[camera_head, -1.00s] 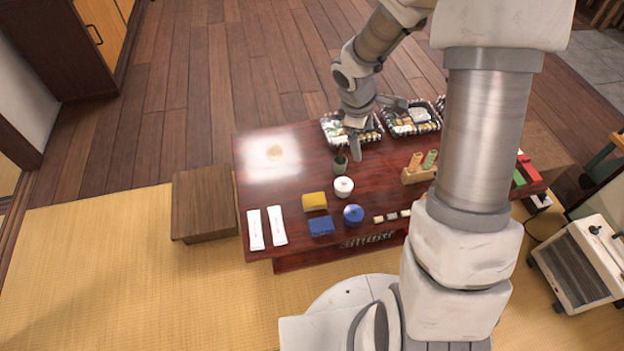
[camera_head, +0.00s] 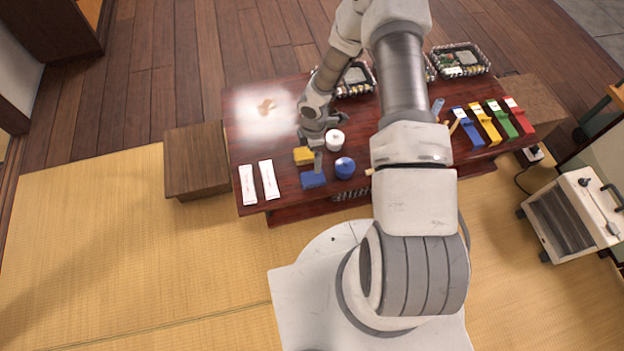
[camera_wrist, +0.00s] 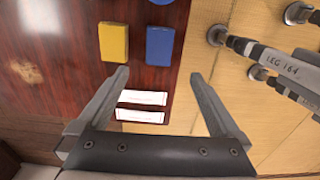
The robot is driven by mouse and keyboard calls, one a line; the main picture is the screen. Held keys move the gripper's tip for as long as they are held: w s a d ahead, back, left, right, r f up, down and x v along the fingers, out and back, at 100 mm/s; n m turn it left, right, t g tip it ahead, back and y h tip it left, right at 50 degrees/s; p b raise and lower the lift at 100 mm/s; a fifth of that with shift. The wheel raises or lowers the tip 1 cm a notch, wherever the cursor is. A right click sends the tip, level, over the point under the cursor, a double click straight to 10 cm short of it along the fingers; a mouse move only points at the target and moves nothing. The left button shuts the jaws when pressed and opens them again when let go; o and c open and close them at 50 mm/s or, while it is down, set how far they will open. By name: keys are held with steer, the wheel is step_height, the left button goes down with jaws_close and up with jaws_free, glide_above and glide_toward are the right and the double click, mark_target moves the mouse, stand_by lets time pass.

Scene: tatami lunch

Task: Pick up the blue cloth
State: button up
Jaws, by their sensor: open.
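The blue cloth (camera_head: 313,180) is a small folded block lying flat near the front edge of the dark red table (camera_head: 240,135). It also shows in the wrist view (camera_wrist: 160,46), beyond my fingertips and between their lines. My gripper (camera_head: 316,158) is above the table, beside and slightly behind the cloth in the head view. In the wrist view my gripper (camera_wrist: 158,80) is open with nothing between its fingers. A yellow cloth (camera_head: 303,156) lies right behind the blue one, partly covered by my gripper.
Two white packets (camera_head: 258,182) lie left of the cloth. A blue round pot (camera_head: 345,168) and a white round pot (camera_head: 335,140) stand close on its right. Lunch boxes (camera_head: 462,60) stand at the back. A wooden stool (camera_head: 195,160) is at the left.

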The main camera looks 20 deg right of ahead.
mark_target(313, 176)
step_height(313, 176, down, 14)
steer(key=b, duration=0.4)
steer(key=shift+w+f+b, duration=0.1)
steer(key=shift+b, duration=0.3)
steer(key=c, duration=1.3)
